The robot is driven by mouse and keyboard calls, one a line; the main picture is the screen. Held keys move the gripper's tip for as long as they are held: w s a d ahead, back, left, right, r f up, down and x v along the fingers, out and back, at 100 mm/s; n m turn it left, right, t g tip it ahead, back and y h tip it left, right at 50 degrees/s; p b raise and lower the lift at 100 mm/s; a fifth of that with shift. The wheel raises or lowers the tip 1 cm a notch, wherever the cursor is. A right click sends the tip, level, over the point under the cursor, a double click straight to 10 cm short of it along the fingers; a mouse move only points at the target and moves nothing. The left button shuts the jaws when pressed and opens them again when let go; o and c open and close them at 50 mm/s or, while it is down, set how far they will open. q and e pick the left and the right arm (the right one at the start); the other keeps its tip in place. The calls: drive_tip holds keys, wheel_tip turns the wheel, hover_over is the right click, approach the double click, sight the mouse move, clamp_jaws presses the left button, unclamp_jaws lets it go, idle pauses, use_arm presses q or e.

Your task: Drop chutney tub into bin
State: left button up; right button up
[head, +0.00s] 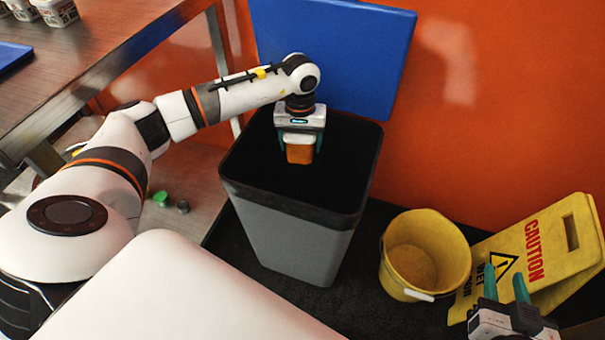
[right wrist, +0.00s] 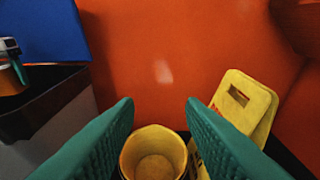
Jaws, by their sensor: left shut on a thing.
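The chutney tub (head: 299,151) is orange-brown with a white upper part. My left gripper (head: 300,146) is shut on it, with a green finger on each side, and holds it over the open top of the bin. The bin (head: 296,235) is grey with a black rim and a dark inside. The bin (right wrist: 60,115) also shows at the left of the right wrist view, with part of my left gripper above it. My right gripper (head: 507,287) is open and empty near the yellow bucket; its green fingers (right wrist: 160,110) stand wide apart in the right wrist view.
A yellow bucket (head: 400,275) stands right of the bin, beside a yellow caution sign (head: 540,245). A blue board (head: 340,50) leans on the orange wall behind the bin.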

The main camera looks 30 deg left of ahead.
use_arm(q)
drive_tip(key=o, duration=1.3)
drive_tip(key=shift+r, duration=0.25)
wheel_tip(320, 180, up, 11)
drive_tip(key=p, duration=0.2)
drive_tip(key=shift+f+p, duration=0.1)
drive_tip(key=shift+p, duration=0.3)
drive_tip(key=shift+r, duration=0.4)
use_arm(e)
drive_tip(key=s+d+f+g+h, duration=0.2)
drive_tip(key=s+d+f+g, duration=0.1)
drive_tip(key=s+f+g, duration=0.4)
drive_tip(key=shift+s+d+f+g, duration=0.3)
drive_tip(key=shift+s+f, duration=0.15)
drive_tip(key=shift+s, duration=0.2)
use_arm(q)
drive_tip(key=shift+s+f, duration=0.1)
use_arm(e)
drive_tip(key=shift+s, duration=0.1)
